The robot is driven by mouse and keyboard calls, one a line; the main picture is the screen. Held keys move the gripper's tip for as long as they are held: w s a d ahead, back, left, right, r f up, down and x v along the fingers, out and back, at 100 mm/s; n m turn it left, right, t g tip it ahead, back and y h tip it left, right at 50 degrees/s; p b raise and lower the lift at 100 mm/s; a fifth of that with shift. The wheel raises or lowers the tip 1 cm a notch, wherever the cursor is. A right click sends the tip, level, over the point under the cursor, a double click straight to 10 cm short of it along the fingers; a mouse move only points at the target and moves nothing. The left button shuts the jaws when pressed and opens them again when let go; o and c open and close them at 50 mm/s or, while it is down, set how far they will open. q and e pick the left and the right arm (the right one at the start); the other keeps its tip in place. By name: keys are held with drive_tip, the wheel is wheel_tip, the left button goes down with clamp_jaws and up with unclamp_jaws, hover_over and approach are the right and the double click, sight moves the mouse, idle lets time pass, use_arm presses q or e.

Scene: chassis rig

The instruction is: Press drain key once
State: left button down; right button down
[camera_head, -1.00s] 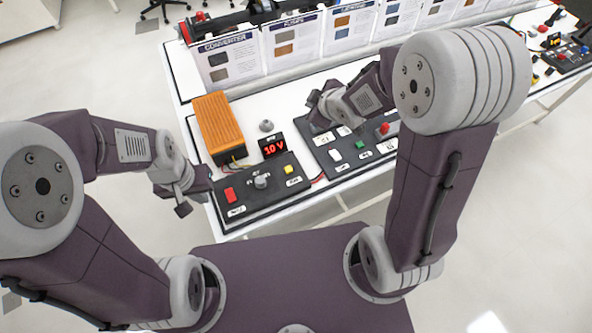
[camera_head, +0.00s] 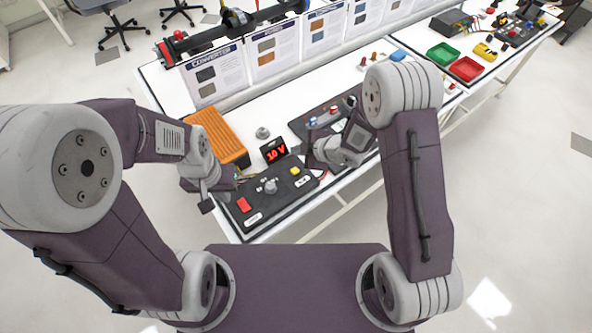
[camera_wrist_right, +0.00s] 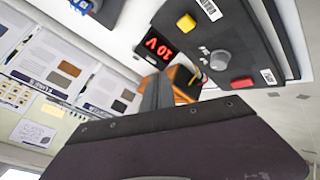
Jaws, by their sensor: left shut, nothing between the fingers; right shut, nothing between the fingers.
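A black control panel (camera_head: 255,210) lies at the front left of the table. It carries a red switch (camera_head: 244,204), a grey knob (camera_head: 270,186) and a yellow key (camera_head: 295,170); its labels are too small to read, so I cannot tell which is the drain key. My right gripper (camera_head: 311,160) is shut and empty, beside the panel's right end near the yellow key; contact is not visible. In the right wrist view the shut fingers (camera_wrist_right: 157,92) are apart from the yellow key (camera_wrist_right: 186,23). My left gripper (camera_head: 207,205) is shut and empty at the panel's left.
An orange finned box (camera_head: 216,135) and a red display reading 10 V (camera_head: 274,151) stand behind the panel. A second panel (camera_head: 312,122) with several controls lies to the right, partly hidden by my right arm. Printed boards (camera_head: 220,80) line the back.

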sight(297, 172)
wheel_tip(297, 172, down, 9)
drive_tip(key=b, duration=0.7)
drive_tip(key=shift+r+b, duration=0.15)
drive_tip(key=shift+b, duration=0.2)
idle(1.6)
drive_tip(key=shift+f+b, duration=0.35)
drive_tip(key=shift+f, duration=0.05)
drive_tip(key=shift+f+b, duration=0.45)
drive_tip(key=shift+f, duration=0.05)
idle(0.5)
drive_tip(key=shift+r, duration=0.1)
drive_tip(key=shift+r+p, duration=0.8)
drive_tip(key=shift+r, duration=0.05)
